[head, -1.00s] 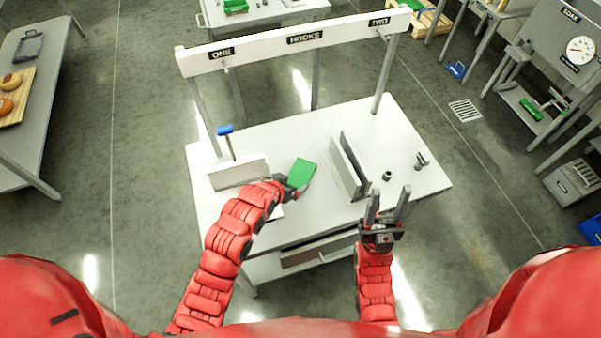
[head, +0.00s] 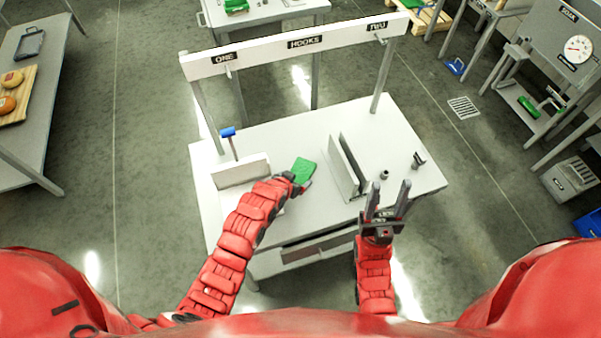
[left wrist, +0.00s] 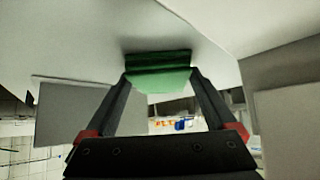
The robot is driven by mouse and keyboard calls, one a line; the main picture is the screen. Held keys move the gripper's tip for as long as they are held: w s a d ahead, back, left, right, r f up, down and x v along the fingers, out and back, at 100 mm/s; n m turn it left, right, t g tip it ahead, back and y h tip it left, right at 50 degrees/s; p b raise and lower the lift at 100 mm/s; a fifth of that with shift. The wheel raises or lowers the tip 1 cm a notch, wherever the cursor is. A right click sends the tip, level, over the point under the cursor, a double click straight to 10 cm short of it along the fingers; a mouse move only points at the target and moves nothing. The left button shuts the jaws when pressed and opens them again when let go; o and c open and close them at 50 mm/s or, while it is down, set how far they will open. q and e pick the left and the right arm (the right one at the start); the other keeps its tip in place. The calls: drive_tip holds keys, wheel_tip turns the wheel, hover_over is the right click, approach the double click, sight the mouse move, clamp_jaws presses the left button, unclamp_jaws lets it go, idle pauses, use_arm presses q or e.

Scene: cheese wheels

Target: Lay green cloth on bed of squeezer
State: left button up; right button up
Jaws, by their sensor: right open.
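The green cloth (head: 303,171), a small folded pad, is at the tip of my left gripper (head: 297,181), over the middle of the white table. In the left wrist view the cloth (left wrist: 158,72) sits between the two fingertips, which close on its sides. Whether it touches the table is unclear. Left of it a white upright panel (head: 241,171) stands with a blue-handled lever (head: 228,133); to the right are two upright parallel plates (head: 346,165). I cannot tell for sure which is the squeezer. My right gripper (head: 388,187) is open and empty near the table's front right.
The white table (head: 290,130) carries a rail labelled HOOKS (head: 300,44) across its back. Small dark fittings (head: 418,160) stand at its right. A drawer (head: 315,246) is under the front. A side table (head: 30,110) holds cheeses on a board. Bare tabletop lies behind the cloth.

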use_arm(q)
drive_tip(key=c, duration=1)
drive_tip(key=shift+o, duration=0.2)
drive_tip(key=shift+r, duration=0.15)
